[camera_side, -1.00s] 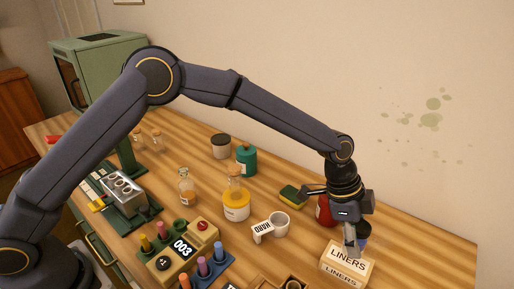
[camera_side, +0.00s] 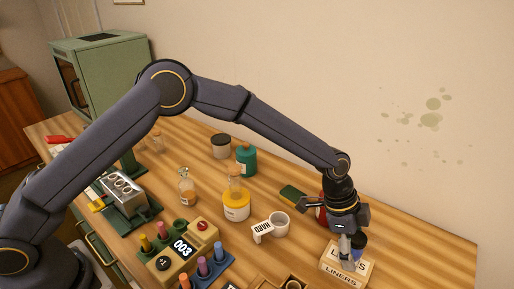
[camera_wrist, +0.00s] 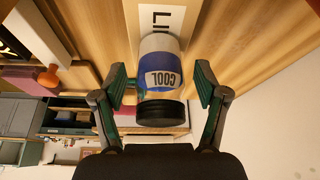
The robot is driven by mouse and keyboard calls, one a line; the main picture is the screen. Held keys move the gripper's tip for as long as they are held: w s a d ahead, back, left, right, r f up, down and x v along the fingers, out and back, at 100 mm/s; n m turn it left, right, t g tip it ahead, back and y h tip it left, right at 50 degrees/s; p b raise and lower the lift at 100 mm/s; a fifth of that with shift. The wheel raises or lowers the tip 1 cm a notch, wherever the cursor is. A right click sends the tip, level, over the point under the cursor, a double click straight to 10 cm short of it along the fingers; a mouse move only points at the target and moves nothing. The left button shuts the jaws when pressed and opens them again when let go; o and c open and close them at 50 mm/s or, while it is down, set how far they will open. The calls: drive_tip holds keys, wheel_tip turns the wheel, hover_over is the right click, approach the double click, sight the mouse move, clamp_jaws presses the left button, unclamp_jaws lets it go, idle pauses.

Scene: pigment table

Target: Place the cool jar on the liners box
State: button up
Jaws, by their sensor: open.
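The cool jar (camera_wrist: 162,80) has a blue band reading COOL, a pale body and a black lid. In the side view the jar (camera_side: 359,242) is partly hidden behind a finger. It appears to stand upright on the liners box (camera_side: 341,277), covering the middle of the top label. The box also shows beyond the jar in the wrist view (camera_wrist: 148,19). My gripper (camera_side: 350,246) is down over the box. In the wrist view its fingers (camera_wrist: 163,88) are open on either side of the jar, with a visible gap on each side.
A red container (camera_side: 321,214) is just behind my gripper, partly hidden. The tabletop (camera_side: 425,245) right of the box is clear.

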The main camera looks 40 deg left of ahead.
drive_tip(key=shift+r, duration=0.1)
drive_tip(key=w+v, duration=0.1)
drive_tip(key=v, duration=1.2)
drive_tip(key=s+a+r+n+t+y, duration=0.1)
drive_tip(key=s+a+r+n, duration=0.3)
drive_tip(key=a, duration=0.4)
drive_tip(key=s+a+r+n+t+y, duration=0.1)
drive_tip(key=s+a+r+n+t, duration=0.15)
drive_tip(key=a+r, duration=0.4)
drive_tip(key=s+a+f+n+t+y, duration=0.1)
drive_tip(key=s+a+n+y, duration=0.1)
drive_tip(key=s+a+n, duration=0.7)
drive_tip(key=s+a, duration=0.8)
drive_tip(key=s, duration=0.1)
drive_tip(key=shift+s+a+n, duration=0.15)
drive_tip(key=shift+a+n, duration=0.15)
drive_tip(key=shift+n, duration=0.05)
